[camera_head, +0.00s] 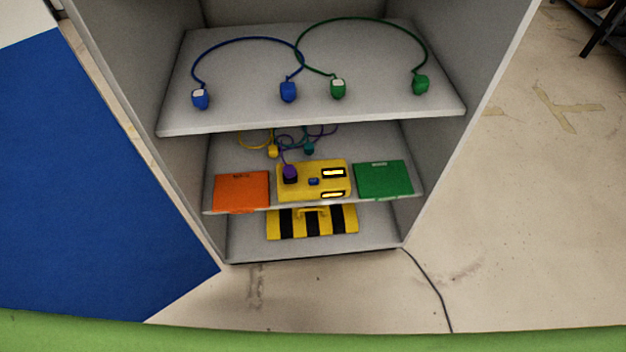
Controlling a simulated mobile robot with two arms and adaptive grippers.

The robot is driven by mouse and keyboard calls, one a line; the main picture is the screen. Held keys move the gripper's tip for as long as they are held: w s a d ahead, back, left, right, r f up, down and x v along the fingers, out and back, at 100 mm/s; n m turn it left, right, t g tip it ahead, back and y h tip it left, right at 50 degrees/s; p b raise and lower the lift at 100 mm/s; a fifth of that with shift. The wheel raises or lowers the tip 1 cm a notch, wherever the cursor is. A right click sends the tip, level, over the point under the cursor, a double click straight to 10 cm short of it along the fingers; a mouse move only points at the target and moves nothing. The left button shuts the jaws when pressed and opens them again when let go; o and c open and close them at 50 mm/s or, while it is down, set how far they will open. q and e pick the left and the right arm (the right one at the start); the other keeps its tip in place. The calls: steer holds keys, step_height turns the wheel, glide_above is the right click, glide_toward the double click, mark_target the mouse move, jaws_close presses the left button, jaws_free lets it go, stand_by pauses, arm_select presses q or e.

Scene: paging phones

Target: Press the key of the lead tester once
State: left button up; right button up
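The lead tester looks to be the yellow box (300,188) on the middle shelf, between an orange item and a green item. A small blue key (313,182) sits near the middle of its top face. Two lit displays (333,173) show at its right side; their text is too small to read. A purple plug (290,173) is at its upper left, with a purple lead running up behind it. Neither of my grippers is in view.
The top shelf (240,118) overhangs the middle one and carries blue (288,92) and green (338,90) leads. An orange folder (241,190) and green folder (384,180) flank the tester. A yellow-black striped case (312,222) lies below. Yellow (272,151) and teal (308,149) plugs lie behind.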

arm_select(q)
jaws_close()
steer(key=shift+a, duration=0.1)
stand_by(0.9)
